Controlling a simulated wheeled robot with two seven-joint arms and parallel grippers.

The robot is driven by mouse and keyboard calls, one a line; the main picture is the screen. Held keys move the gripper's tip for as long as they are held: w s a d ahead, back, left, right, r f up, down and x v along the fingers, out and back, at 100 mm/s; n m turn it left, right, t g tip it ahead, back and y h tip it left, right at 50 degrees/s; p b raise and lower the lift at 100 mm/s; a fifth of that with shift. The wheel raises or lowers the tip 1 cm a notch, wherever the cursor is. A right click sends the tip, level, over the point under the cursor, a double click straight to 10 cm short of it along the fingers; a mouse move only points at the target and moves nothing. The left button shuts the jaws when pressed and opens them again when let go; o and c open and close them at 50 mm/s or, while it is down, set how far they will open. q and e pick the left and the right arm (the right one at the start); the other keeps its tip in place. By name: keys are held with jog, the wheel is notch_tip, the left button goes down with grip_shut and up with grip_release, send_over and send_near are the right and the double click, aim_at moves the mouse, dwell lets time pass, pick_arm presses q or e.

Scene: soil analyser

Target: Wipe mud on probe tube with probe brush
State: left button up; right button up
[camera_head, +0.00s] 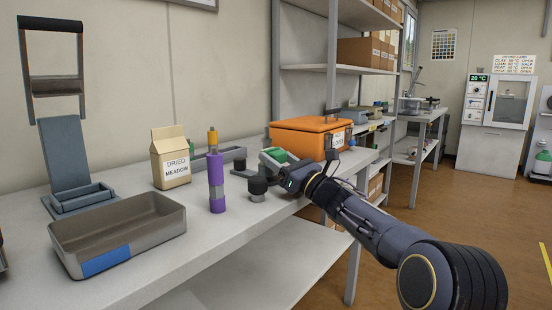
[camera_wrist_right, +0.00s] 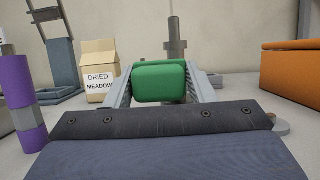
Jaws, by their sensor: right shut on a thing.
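My right gripper (camera_head: 272,158) is over the bench near its right end. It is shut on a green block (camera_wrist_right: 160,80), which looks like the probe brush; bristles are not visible. The green block also shows in the head view (camera_head: 279,154), partly covered by the fingers. In the right wrist view, a grey upright tube (camera_wrist_right: 177,38) stands just behind the block and may be the probe tube. The block hides its lower part, and I cannot tell whether they touch. No mud can be made out. My left gripper is not in view.
A purple cylinder with an orange top (camera_head: 215,172) and a dried meadow carton (camera_head: 170,158) stand left of my gripper. An empty grey tray (camera_head: 120,232) is nearer. An orange case (camera_head: 303,137) sits behind right. A black-topped piece (camera_head: 258,186) stands close by.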

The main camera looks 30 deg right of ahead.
jog(key=shift+s+d, duration=0.35)
jog(key=shift+s, duration=0.5)
jog(key=shift+s+d, duration=0.35)
jog(key=shift+s, duration=0.55)
jog(key=shift+s+d, duration=0.35)
jog(key=shift+s, duration=0.5)
jog(key=s, duration=0.1)
jog(key=s+d, duration=0.1)
jog(key=shift+s+d, duration=0.1)
jog(key=shift+s, duration=0.25)
